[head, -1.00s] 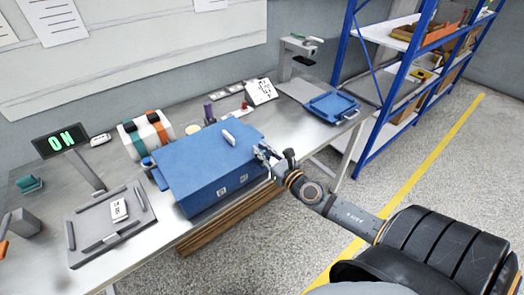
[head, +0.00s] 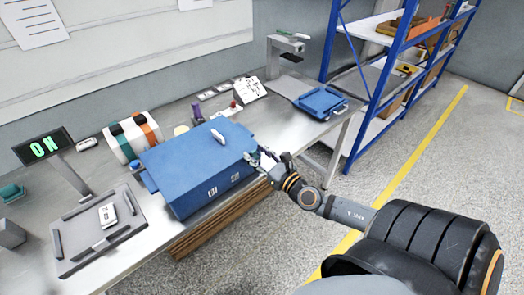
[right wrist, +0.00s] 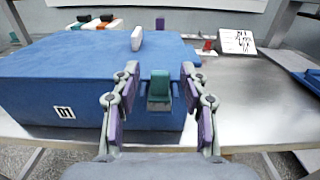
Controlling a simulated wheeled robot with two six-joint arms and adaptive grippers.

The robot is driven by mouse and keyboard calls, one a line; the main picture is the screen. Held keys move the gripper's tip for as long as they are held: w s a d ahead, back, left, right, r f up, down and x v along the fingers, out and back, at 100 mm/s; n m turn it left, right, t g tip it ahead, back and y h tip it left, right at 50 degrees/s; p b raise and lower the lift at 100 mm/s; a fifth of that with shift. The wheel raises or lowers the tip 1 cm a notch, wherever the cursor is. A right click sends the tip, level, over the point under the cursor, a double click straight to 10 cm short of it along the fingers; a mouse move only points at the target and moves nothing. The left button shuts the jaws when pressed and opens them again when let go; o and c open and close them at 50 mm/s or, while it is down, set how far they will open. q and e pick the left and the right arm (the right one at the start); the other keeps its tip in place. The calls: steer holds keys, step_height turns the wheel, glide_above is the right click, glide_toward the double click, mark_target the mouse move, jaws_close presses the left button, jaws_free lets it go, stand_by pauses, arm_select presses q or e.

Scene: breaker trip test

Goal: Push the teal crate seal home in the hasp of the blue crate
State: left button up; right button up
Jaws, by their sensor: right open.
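The blue crate (head: 195,165) stands shut on the bench, with a white handle on its lid; it fills the left of the right wrist view (right wrist: 60,85). The teal crate seal (right wrist: 159,88) shows upright at the crate's front face, near its right end. In the head view the right gripper (head: 258,158) is at the crate's right front and hides the seal. My left gripper is not in view.
A display reading "ON" (head: 43,146) and a grey tray (head: 88,255) stand left of the crate. A blue tray (head: 322,103) lies at the bench's right end. Bare bench lies between crate and blue tray.

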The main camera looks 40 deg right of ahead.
steer(key=s, duration=0.5)
steer(key=shift+d, duration=0.2)
stand_by(0.5)
